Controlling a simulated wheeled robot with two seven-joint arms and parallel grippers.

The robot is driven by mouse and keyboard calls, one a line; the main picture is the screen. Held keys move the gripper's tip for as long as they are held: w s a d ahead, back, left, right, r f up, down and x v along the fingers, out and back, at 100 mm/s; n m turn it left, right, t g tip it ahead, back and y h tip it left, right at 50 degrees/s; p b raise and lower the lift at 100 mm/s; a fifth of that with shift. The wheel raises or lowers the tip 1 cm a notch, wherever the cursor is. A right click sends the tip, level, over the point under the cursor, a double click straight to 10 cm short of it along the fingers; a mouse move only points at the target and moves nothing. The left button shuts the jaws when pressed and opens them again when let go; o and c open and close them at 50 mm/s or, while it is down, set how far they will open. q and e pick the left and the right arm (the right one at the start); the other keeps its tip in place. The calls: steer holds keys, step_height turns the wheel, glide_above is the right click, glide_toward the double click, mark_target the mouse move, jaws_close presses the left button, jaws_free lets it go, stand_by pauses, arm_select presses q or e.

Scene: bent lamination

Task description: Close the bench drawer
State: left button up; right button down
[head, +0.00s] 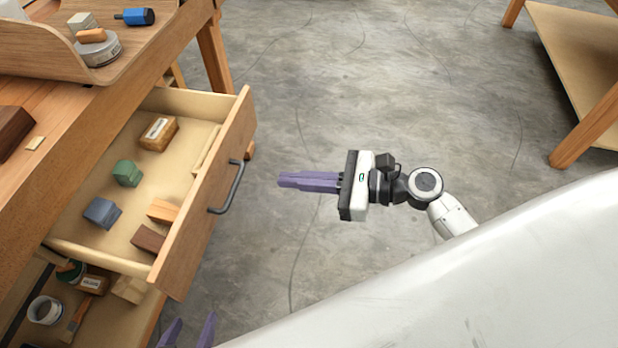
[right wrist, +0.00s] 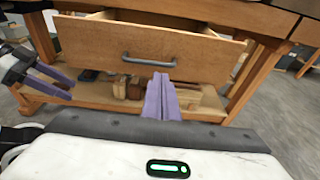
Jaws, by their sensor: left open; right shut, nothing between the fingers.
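The bench drawer (head: 206,205) stands pulled out from the wooden bench (head: 75,120), with a dark bar handle (head: 228,188) on its front. The drawer front (right wrist: 150,47) and handle (right wrist: 148,61) also face me in the right wrist view. Several small blocks lie inside the drawer. My right gripper (head: 280,181) is shut and empty, in front of the drawer front and apart from the handle. Its purple fingers (right wrist: 160,97) appear below the handle in the right wrist view. My left gripper (head: 190,330) is open at the bottom edge, near the drawer's front corner, only its fingertips showing.
A lower shelf (head: 130,315) under the drawer holds a white-rimmed jar (head: 45,309), a brush and blocks. A curved wooden piece on the bench top carries a round tin (head: 98,48) and a blue-handled tool (head: 135,16). Another wooden table (head: 580,60) stands right. The floor between is clear.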

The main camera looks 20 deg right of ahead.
steer(key=x, duration=0.8)
steer(key=shift+b, duration=0.3)
steer(key=shift+w+a, duration=0.1)
steer(key=shift+a, duration=0.05)
